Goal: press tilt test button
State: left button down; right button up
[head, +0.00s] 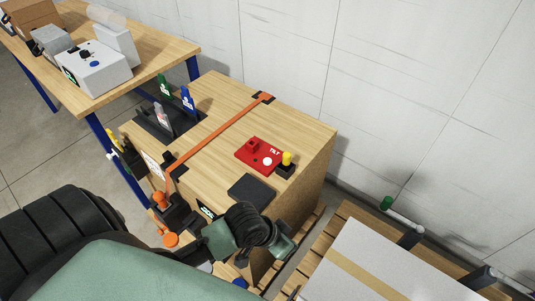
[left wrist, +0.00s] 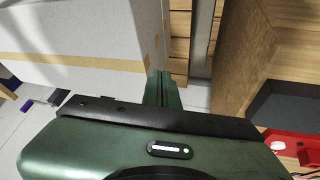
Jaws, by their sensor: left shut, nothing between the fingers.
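The red tilt box (head: 252,158), marked TILT, sits on top of the wooden crate, with a round white button (head: 267,161) and a raised red block on it. In the left wrist view part of the red box (left wrist: 292,138) shows at the lower right edge. My left gripper (head: 285,246) is shut and empty, just off the crate's near right edge and lower in the picture than the red box. In the left wrist view its closed green fingers (left wrist: 161,88) point away from the box and touch nothing I can see. My right gripper is not in view.
A yellow-topped knob (head: 287,158) stands beside the red box. A dark pad (head: 251,189) lies between box and gripper. An orange strap (head: 220,134) crosses the crate (head: 302,137). A taped grey carton (head: 365,262) stands at right. A table (head: 150,66) is behind left.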

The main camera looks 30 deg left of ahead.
pick_arm(q)
jog(key=w+a+r+h, duration=0.1)
jog(key=w+a+r, duration=0.1)
jog(key=w, duration=0.5)
notch_tip(320, 180, up, 7)
jog(key=n+t+y, duration=0.1)
jog(key=n+t, duration=0.3)
jog(key=n, duration=0.4)
send_over(265, 162)
jog(key=shift+f, duration=0.15)
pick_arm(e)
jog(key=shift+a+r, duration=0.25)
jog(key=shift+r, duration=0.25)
pick_arm(q)
jog(key=shift+f, duration=0.15)
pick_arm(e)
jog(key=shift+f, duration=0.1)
